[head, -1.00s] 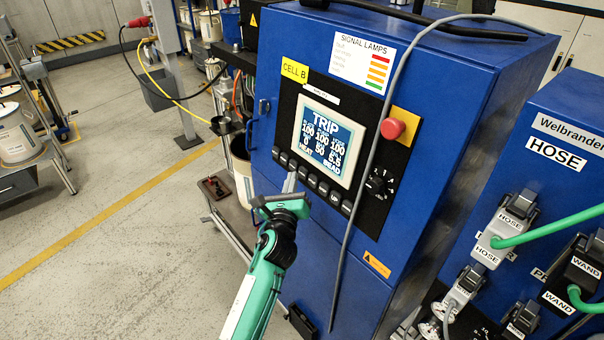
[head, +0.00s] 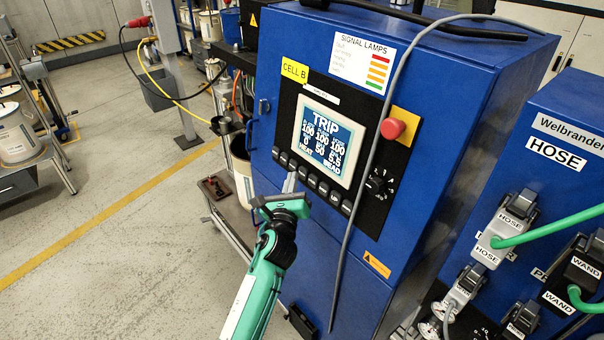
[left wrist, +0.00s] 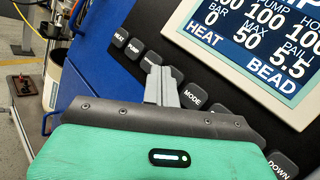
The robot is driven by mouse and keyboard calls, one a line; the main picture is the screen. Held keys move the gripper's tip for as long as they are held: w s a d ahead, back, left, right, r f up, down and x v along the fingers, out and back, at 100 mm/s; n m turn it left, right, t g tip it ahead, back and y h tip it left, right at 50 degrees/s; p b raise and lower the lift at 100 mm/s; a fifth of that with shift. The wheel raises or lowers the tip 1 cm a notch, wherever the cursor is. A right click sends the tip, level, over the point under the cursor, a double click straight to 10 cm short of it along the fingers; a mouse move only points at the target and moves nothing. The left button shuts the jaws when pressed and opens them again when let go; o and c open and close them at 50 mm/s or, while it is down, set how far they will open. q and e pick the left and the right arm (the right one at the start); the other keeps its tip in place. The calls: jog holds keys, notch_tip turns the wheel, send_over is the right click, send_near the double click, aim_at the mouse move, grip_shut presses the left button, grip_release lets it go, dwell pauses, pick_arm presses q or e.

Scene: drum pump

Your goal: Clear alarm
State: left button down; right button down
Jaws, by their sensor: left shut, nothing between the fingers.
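The blue control cabinet (head: 330,70) carries a lit screen (head: 324,142) that reads TRIP, with HEAT and BEAD at its bottom. The screen also shows in the left wrist view (left wrist: 250,45). A row of dark buttons (head: 335,198) runs below it. In the left wrist view I can read HEAT, PUMP and MODE (left wrist: 192,97). My left gripper (head: 290,182) is shut and empty, its tips at the button row between PUMP and MODE. The tips (left wrist: 162,85) hide most of the button there. I cannot tell whether they touch it. My right gripper is not in view.
A red mushroom button (head: 392,128) and a rotary knob (head: 376,185) sit right of the screen. A grey cable (head: 347,235) hangs across the cabinet front. The hose cabinet (head: 560,120) with green hoses stands at right. Open floor (head: 110,200) lies at left.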

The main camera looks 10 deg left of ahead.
pick_arm(q)
jog(key=shift+w+d, duration=0.1)
jog(key=shift+w+d+f, duration=0.1)
jog(key=shift+w+d, duration=0.1)
jog(key=shift+w, duration=0.05)
jog(key=shift+w+d+b, duration=0.25)
jog(key=shift+w+b, duration=0.1)
jog(key=shift+b, duration=0.05)
dwell(0.7)
jog(key=shift+s+a, duration=0.1)
jog(key=shift+s, duration=0.05)
jog(key=shift+s+a+p, duration=0.15)
jog(key=shift+p, duration=0.2)
jog(key=shift+s+a, duration=0.25)
jog(key=shift+s, duration=0.15)
